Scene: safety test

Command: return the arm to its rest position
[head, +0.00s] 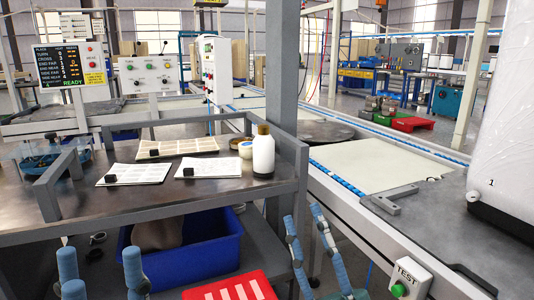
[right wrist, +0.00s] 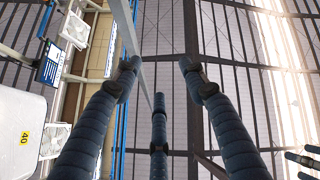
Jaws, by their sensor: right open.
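My right gripper (head: 304,217) is at the bottom centre of the head view, its blue-grey fingers pointing up beside the bench's right post. It also shows in the right wrist view (right wrist: 159,78), with three ribbed fingers spread apart and nothing between them. That camera looks up toward the roof beams. My left gripper (head: 99,256) is at the bottom left, in front of the bench. Its fingertips stand apart with nothing visible between them. The rest of both arms is mostly out of view.
The grey-framed bench (head: 60,215) holds papers, black blocks and a white bottle (head: 263,155). Below are a blue bin (head: 215,240) and a red tray (head: 235,288).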

